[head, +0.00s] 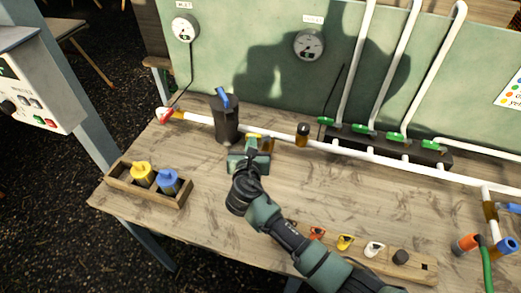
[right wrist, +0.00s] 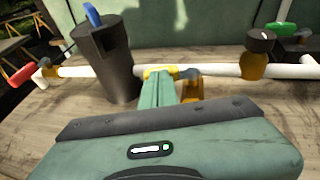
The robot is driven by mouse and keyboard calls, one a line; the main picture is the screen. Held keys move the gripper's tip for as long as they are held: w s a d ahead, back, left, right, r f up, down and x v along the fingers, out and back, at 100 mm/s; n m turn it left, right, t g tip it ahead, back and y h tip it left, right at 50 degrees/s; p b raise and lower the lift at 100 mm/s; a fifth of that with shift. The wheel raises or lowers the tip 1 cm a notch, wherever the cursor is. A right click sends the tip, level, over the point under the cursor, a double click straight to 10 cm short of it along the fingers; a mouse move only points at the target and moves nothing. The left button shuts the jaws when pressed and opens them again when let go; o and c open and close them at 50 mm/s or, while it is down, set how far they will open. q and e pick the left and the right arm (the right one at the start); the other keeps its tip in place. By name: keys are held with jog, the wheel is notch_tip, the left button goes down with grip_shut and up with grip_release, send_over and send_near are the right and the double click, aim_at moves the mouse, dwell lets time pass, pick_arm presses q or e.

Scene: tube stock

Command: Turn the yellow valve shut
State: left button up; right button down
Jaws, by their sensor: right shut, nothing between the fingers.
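The yellow valve (head: 253,136) sits on the white pipe, just right of the dark filter canister. Its yellow handle also shows in the right wrist view (right wrist: 152,72), behind my fingertips, with its brass body (right wrist: 192,88) to their right. My right gripper (head: 251,150) is shut and empty, its fingers pointing at the valve. In the right wrist view the shut fingers (right wrist: 158,90) reach up to the yellow handle and hide part of it. I cannot tell whether they touch it, or the handle's full angle. My left gripper is not in view.
The dark canister (head: 225,120) with a blue top stands close left of my gripper. A black-knobbed brass fitting (head: 302,134) is on the pipe to the right. A wooden box (head: 120,181) holds yellow and blue items. A wooden strip (head: 330,253) with coloured tags lies in front.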

jog(key=shift+w+a+p, duration=0.3)
jog(key=shift+w+p, duration=0.05)
jog(key=shift+w, duration=0.25)
jog(key=shift+w+a, duration=0.1)
jog(key=shift+w, duration=0.05)
dwell(0.4)
